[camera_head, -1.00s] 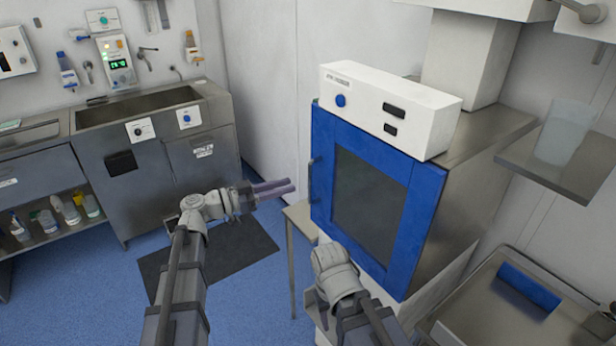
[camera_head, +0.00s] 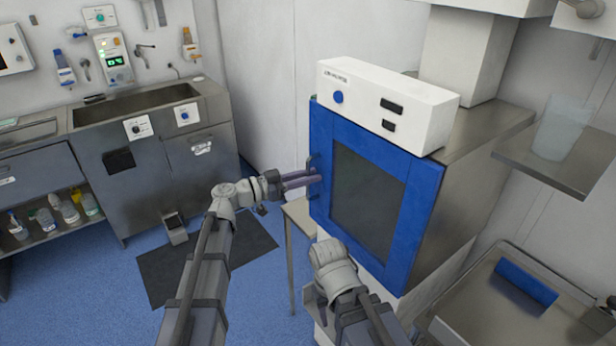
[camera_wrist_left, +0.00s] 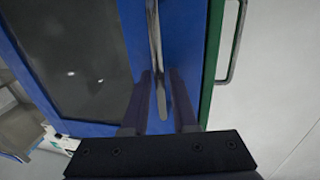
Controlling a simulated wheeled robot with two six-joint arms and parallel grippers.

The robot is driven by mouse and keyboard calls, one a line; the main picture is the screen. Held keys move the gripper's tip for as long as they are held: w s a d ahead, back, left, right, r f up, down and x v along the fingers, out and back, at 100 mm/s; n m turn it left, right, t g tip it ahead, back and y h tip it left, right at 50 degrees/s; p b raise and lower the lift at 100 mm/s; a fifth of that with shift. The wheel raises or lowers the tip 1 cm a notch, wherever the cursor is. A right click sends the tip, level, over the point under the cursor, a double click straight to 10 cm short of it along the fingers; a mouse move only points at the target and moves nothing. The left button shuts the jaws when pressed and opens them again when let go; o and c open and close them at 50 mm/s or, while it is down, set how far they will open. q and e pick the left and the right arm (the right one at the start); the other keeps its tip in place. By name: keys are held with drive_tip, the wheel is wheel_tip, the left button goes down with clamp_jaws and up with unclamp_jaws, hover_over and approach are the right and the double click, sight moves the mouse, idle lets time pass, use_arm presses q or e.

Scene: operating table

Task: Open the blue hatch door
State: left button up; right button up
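The blue hatch door (camera_head: 425,190) has a dark window and is closed on a steel cabinet. Its upright bar handle (camera_head: 312,161) is at the door's left edge. My left gripper (camera_head: 318,176) is at the handle. In the left wrist view, the two dark fingers (camera_wrist_left: 160,90) are apart. The metal handle (camera_wrist_left: 155,35) runs down between them, with a gap showing on each side. My right forearm and wrist are low in front of the cabinet in the head view; the right gripper's fingers do not show.
A white control box (camera_head: 385,108) sits on top of the cabinet. A steel shelf (camera_head: 535,168) with a clear container is at the right, above a steel tray (camera_head: 455,318). A sink counter (camera_head: 150,125) is at the left. Floor is free around the dark mat (camera_head: 200,270).

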use_arm(q)
clamp_jaws()
idle(1.2)
